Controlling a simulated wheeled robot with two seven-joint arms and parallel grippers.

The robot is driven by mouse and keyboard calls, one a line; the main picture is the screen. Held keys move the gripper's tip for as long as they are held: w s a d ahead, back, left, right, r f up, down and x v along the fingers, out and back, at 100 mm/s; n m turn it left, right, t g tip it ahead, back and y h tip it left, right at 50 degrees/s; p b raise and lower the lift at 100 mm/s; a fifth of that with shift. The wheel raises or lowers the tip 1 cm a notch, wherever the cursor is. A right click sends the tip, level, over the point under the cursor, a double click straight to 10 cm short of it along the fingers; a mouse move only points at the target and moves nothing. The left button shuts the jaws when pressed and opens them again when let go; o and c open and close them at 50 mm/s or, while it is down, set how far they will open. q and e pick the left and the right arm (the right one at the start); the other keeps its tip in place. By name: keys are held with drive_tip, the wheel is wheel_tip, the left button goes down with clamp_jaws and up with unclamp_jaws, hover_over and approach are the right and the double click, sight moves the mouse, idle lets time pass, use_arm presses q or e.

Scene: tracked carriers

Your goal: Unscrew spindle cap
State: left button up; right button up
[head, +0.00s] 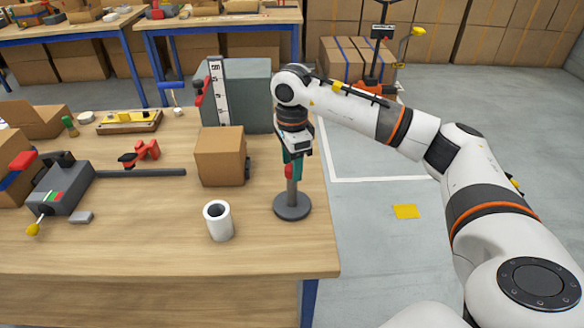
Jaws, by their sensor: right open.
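The spindle (291,197) is a grey upright post on a round dark base near the right edge of the wooden table. A small red cap (289,171) shows at the top of the post, partly hidden by my gripper. My right gripper (292,168) points straight down over the spindle top, its teal fingers beside the red cap. It is open; whether the fingers touch the cap cannot be told. My left gripper is not in view.
A white hollow cylinder (219,221) stands left of the spindle. A cardboard box (220,157) is behind it, with a grey block and upright ruler (217,90) farther back. A dark tool with a long rod (140,172) lies left. The table's front is clear.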

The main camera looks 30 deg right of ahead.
drive_tip(key=m, duration=0.3)
drive_tip(key=shift+m, duration=0.4)
drive_tip(key=shift+c, duration=0.4)
drive_tip(key=c, duration=0.7)
drive_tip(key=n, duration=0.2)
drive_tip(key=shift+n, duration=0.4)
drive_tip(key=n+b, duration=0.1)
drive_tip(key=n, duration=0.3)
drive_tip(key=shift+n, duration=1.5)
